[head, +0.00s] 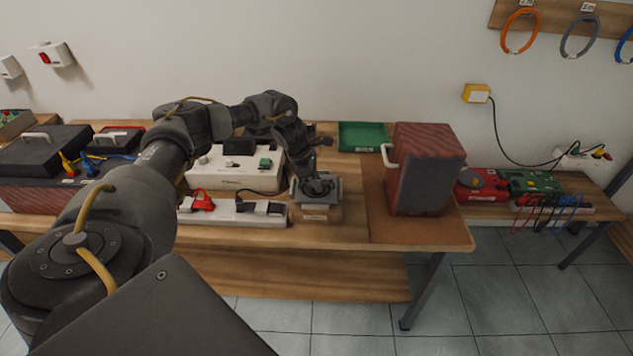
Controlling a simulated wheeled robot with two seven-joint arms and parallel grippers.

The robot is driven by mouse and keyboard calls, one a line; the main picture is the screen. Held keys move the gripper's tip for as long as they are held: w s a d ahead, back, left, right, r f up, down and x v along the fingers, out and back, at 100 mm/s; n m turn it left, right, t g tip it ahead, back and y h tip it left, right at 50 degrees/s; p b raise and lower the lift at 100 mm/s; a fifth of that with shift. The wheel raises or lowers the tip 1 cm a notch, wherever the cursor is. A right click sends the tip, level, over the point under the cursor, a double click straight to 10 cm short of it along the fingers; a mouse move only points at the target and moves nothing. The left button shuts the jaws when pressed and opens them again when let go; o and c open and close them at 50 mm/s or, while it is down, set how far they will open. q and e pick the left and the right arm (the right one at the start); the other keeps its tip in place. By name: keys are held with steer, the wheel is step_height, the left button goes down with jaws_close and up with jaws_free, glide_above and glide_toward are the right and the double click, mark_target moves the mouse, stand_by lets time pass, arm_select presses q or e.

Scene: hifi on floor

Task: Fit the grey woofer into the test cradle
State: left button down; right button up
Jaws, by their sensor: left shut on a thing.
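The test cradle (318,204) is a grey block with a label on its front, near the front edge of the wooden bench. A dark grey round part, which looks like the woofer (318,187), is at the top of the cradle. My left gripper (313,174) reaches down over the cradle from behind and is shut on the woofer. The gripper's fingers are small and dark here and hide part of the woofer. I cannot tell whether the woofer is fully seated or just above the cradle. My right gripper is out of view.
A red-brown speaker box (428,168) with a white handle stands right of the cradle. A white power strip (230,212) with plugs and a white box (222,172) are to the left. A green tray (362,136) lies behind. The bench's front edge is close to the cradle.

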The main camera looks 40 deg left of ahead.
arm_select(q)
steer(key=shift+r, duration=0.15)
steer(key=c, duration=1.3)
jaws_free()
steer(key=shift+s, duration=0.1)
steer(key=b+v, duration=0.1)
steer(key=v, duration=0.9)
steer(key=shift+s+r+b, duration=0.1)
steer(key=shift+r+b, duration=0.2)
steer(key=shift+b, duration=0.1)
step_height(320, 180, up, 8)
steer(key=p, duration=0.7)
steer(key=shift+p, duration=0.4)
steer(key=shift+a, duration=0.1)
